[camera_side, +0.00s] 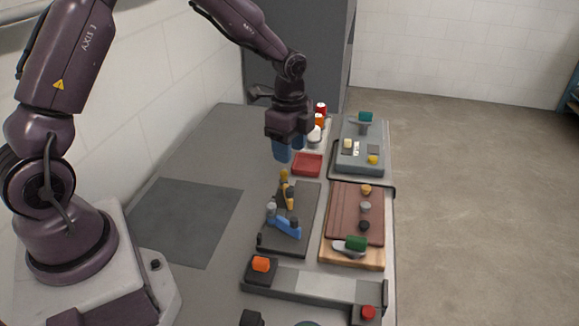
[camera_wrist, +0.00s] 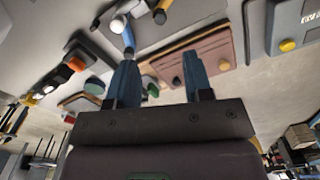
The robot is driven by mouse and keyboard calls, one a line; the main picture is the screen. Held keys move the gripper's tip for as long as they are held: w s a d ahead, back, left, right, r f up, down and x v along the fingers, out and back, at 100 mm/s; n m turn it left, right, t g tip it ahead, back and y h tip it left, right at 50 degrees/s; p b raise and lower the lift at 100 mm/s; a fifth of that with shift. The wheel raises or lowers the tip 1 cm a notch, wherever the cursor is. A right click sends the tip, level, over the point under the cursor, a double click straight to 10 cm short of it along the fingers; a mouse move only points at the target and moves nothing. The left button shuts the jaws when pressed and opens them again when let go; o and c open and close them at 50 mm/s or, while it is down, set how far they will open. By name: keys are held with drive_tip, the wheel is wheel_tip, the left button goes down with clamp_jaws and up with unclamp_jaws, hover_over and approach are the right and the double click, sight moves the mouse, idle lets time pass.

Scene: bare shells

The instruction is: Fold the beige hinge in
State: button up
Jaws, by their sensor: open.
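A dark board (camera_side: 304,215) lies mid-table and carries two small hinged pieces. The beige hinge (camera_side: 288,194), yellowish tan, sits at its far part, with a yellow knob at its upper end and a dark knob at its lower right. A blue hinge (camera_side: 284,227) with a pale and a dark knob sits nearer; its blue arm (camera_wrist: 128,36) also shows in the wrist view. My gripper (camera_side: 289,150) hangs above the table past the far end of the board, apart from the beige hinge. In the wrist view its blue fingers (camera_wrist: 160,62) are spread with nothing between them.
A red tray (camera_side: 307,164) lies near and below my gripper. A grey panel (camera_side: 345,160) and a brown board with knobs (camera_side: 345,205) stand along the right side. The dark mat (camera_side: 185,220) at left is clear.

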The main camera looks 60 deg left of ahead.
wheel_tip(320, 180, up, 2)
drive_tip(key=shift+r, duration=0.1)
drive_tip(key=shift+c, duration=0.4)
